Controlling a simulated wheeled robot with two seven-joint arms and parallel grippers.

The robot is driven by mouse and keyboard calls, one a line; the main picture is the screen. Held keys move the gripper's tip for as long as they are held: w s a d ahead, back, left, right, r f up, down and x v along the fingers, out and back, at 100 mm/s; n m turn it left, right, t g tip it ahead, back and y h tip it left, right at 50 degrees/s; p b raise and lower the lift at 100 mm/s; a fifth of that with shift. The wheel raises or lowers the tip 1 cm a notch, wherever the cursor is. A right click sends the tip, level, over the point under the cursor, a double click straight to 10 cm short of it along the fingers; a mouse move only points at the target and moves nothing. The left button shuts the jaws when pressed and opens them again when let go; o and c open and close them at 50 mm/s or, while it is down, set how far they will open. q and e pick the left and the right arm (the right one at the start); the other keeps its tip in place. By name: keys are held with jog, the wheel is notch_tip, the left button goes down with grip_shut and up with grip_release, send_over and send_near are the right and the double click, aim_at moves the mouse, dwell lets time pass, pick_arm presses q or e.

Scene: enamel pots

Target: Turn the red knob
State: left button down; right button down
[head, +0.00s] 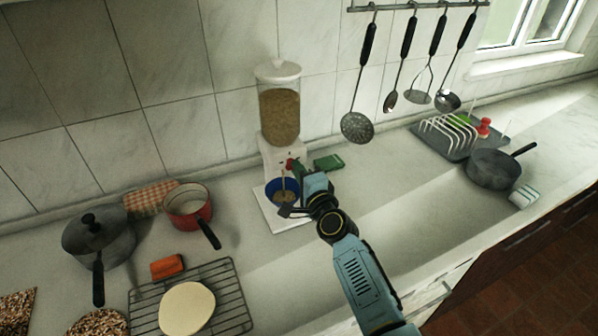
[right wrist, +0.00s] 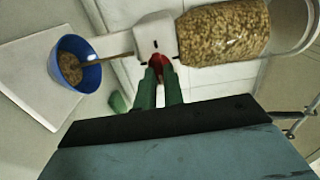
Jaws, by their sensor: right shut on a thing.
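The red knob (right wrist: 156,62) is on the white front of the cereal dispenser (head: 280,115); a small part of it also shows in the head view (head: 290,164). My right gripper (right wrist: 159,75) is shut on the red knob, its two green fingers on either side of it. In the head view my right gripper (head: 297,170) reaches the dispenser's front from the right. A blue bowl (head: 283,190) with brown cereal stands under the spout, and a stream of cereal (right wrist: 118,60) runs from the spout into it. My left gripper is not in view.
A red pot (head: 188,206), a grey pot (head: 98,240) and a wire rack (head: 232,298) stand to the left. A green object (head: 329,162) lies right of the dispenser. A dark pan (head: 494,170) is at the right. The counter between is clear.

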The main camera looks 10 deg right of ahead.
dwell(0.3)
jog(key=c, duration=1.5)
grip_release()
jog(key=s+d, duration=0.2)
jog(key=s, duration=1.1)
jog(key=shift+d, duration=0.3)
jog(key=shift+o, duration=0.2)
